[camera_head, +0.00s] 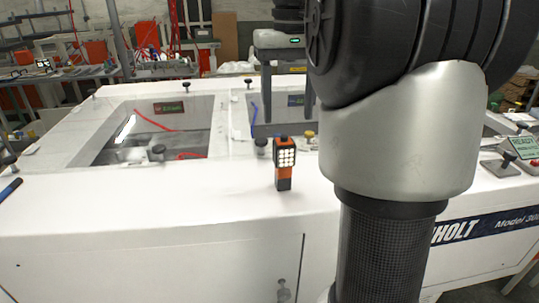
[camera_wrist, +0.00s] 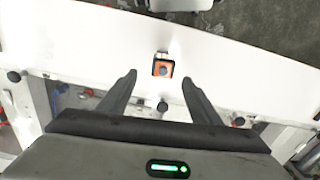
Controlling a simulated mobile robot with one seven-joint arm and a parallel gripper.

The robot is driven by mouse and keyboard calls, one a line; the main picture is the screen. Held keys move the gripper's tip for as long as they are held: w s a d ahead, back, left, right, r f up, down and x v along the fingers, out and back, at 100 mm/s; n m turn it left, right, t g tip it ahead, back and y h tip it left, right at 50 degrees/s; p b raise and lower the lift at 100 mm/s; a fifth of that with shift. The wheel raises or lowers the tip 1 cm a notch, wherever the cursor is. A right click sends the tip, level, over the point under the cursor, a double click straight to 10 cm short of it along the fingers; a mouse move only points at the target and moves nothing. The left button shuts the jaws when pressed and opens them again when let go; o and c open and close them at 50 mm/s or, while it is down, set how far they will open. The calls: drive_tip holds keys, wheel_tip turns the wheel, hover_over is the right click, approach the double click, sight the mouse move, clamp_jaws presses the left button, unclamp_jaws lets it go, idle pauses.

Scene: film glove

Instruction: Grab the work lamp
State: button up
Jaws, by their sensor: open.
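The work lamp (camera_head: 285,160) is a small upright orange and black block with a grid of white lights on its front. It stands on the white top of the machine, near its front edge. In the wrist view I see the lamp (camera_wrist: 162,66) from above, with an orange top and a dark round knob. My gripper (camera_head: 288,112) is open and empty, its fingers pointing down behind and above the lamp in the head view. In the wrist view the gripper's fingertips (camera_wrist: 159,78) are to either side of the lamp's line, with the lamp just beyond them, apparently untouched.
The white machine (camera_head: 130,215) has two recessed windows behind the lamp and several dark knobs. A yellow-topped knob (camera_head: 309,136) stands close to the lamp's right. A blue and black pen-like object (camera_head: 10,189) lies at the far left. The top left of the lamp is clear.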

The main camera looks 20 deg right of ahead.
sight(283, 166)
wheel_tip(283, 166, down, 10)
drive_tip(key=shift+r+b, duration=0.25)
drive_tip(key=shift+b, duration=0.15)
drive_tip(key=shift+w+a+f, duration=0.1)
drive_tip(key=shift+a+f, duration=0.05)
drive_tip(key=shift+f, duration=1.25)
drive_tip(key=shift+a+f, duration=0.15)
drive_tip(key=shift+f, duration=1.2)
drive_tip(key=c, duration=1.2)
